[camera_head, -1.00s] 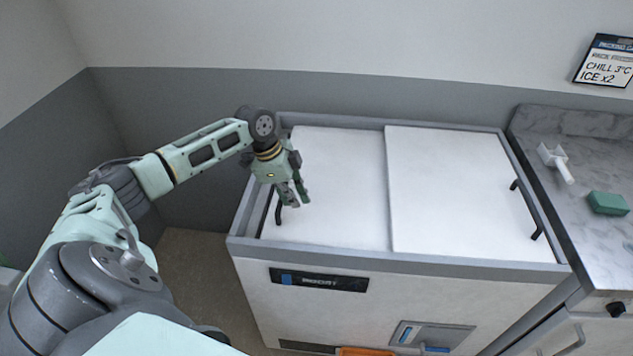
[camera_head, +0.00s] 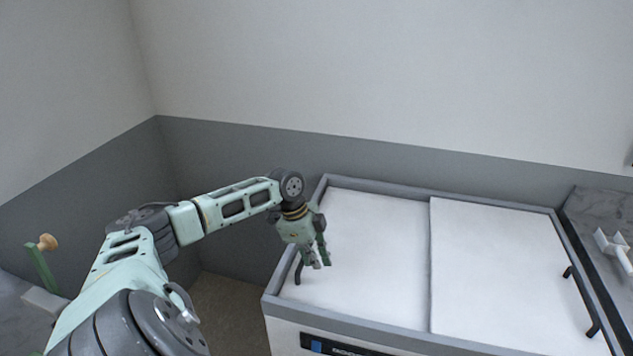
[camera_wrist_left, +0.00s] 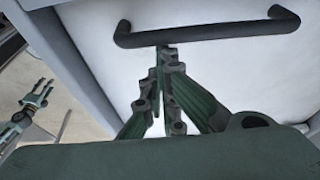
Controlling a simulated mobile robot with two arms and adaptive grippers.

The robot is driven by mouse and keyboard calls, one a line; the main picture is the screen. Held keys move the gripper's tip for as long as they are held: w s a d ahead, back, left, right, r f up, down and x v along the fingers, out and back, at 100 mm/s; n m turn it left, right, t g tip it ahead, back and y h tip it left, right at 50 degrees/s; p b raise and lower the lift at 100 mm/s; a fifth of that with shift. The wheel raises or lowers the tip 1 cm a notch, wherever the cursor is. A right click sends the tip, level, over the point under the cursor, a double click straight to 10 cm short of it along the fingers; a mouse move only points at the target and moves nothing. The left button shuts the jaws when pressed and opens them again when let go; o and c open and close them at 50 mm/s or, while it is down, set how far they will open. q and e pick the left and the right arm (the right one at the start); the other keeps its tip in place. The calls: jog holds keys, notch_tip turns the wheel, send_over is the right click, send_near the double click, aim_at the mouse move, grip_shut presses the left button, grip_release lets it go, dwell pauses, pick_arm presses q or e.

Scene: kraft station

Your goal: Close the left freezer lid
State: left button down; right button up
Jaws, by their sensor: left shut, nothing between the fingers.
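The white left freezer lid (camera_head: 378,240) lies flat over the left part of the chest freezer, with its inner edge meeting the white right lid (camera_head: 495,265). A dark bar handle (camera_head: 298,270) stands near the left lid's outer end; it also shows in the left wrist view (camera_wrist_left: 205,32). My left gripper (camera_head: 319,264) is shut and empty, its fingertips (camera_wrist_left: 162,52) low over the lid just beside the handle. I cannot tell whether they touch it. My right gripper (camera_wrist_left: 42,90) shows small in the left wrist view, beyond the freezer edge, its fingers apart.
The grey freezer rim (camera_head: 345,333) surrounds both lids. A marble counter (camera_head: 600,215) with a white scoop (camera_head: 613,246) stands at right. Walls close off the back and left. Another surface with a green-handled thing (camera_head: 40,262) is at far left.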

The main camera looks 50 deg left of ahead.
pick_arm(q)
jog(key=d, duration=0.1)
jog(key=w+d+p, duration=0.1)
jog(key=shift+d+f, duration=0.1)
jog(key=shift+d, duration=0.2)
jog(key=shift+w+a+r+b, duration=0.2)
jog(key=shift+w+r+b, duration=0.1)
jog(key=shift+r, duration=0.35)
jog(key=shift+w+a+r+b, duration=0.15)
jog(key=shift+r+b, duration=0.1)
jog(key=shift+r, duration=0.35)
jog(key=b+v, duration=0.1)
jog(key=v, duration=0.5)
jog(key=shift+s+r, duration=0.25)
jog(key=shift+r, duration=0.15)
pick_arm(e)
jog(key=shift+w+d+f, duration=0.15)
jog(key=shift+w+f, duration=0.25)
jog(key=shift+f, duration=0.15)
pick_arm(q)
jog(key=shift+d, duration=0.1)
